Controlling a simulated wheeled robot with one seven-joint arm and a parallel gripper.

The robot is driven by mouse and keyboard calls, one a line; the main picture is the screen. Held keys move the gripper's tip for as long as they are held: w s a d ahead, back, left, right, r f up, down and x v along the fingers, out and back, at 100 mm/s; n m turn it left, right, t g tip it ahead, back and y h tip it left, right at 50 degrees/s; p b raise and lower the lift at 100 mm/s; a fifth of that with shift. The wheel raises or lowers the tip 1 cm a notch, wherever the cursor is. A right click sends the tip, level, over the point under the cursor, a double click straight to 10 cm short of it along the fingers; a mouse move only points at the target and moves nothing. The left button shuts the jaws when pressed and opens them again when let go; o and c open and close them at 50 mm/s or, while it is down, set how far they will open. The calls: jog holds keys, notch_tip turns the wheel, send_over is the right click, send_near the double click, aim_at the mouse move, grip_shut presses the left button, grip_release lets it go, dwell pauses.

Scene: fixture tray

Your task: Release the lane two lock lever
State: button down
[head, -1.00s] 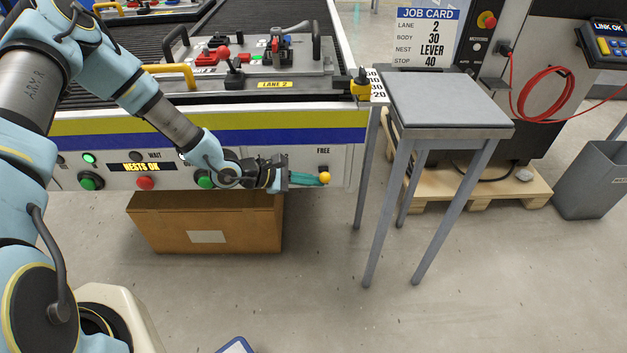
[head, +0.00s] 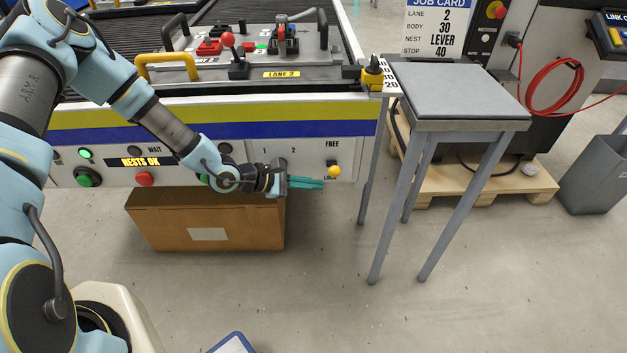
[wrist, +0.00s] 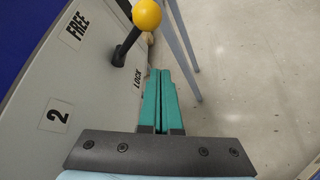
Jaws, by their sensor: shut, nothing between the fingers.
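The lock lever is a dark arm with a yellow ball knob (head: 334,171) on the white front panel, between the FREE and LOCK labels. In the head view the knob sits low, close to LOCK and partly over it. In the wrist view the yellow knob (wrist: 147,15) stands out from the panel, beyond my fingertips. My gripper (head: 322,184) has its teal fingers closed together and empty, pointing right, just left of and slightly below the knob. In the wrist view my gripper (wrist: 162,74) is beside the LOCK label and appears apart from the knob.
A cardboard box (head: 205,225) sits under the conveyor. Green and red buttons (head: 145,179) line the panel to the left.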

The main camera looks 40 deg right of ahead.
jog(key=w+d+r+v, duration=0.1)
jog(key=v, duration=0.7)
jog(key=shift+w+a+r, duration=0.1)
jog(key=shift+w+a, duration=0.05)
jog(key=shift+w, duration=0.05)
jog(key=w+a+r+m+t+y+p, duration=0.1)
jog(key=w+a+r+m+t+y, duration=0.25)
jog(key=w+a, duration=0.6)
jog(key=w+a+r+m+t+y+p, duration=0.15)
jog(key=w+a+r+t+y, duration=0.3)
jog(key=a, duration=0.95)
jog(key=s+a+r+m+y, duration=0.1)
jog(key=s+a+r, duration=0.3)
jog(key=a+r, duration=0.3)
jog(key=s+a+r+m+g+y, duration=0.1)
jog(key=s+a+r+m+y, duration=0.1)
jog(key=s+a+r, duration=0.2)
jog(key=a+r, duration=0.2)
jog(key=a, duration=0.2)
jog(key=shift+s+a+r+y, duration=0.25)
jog(key=shift+a+r+y, duration=0.05)
jog(key=shift+a+r, duration=0.05)
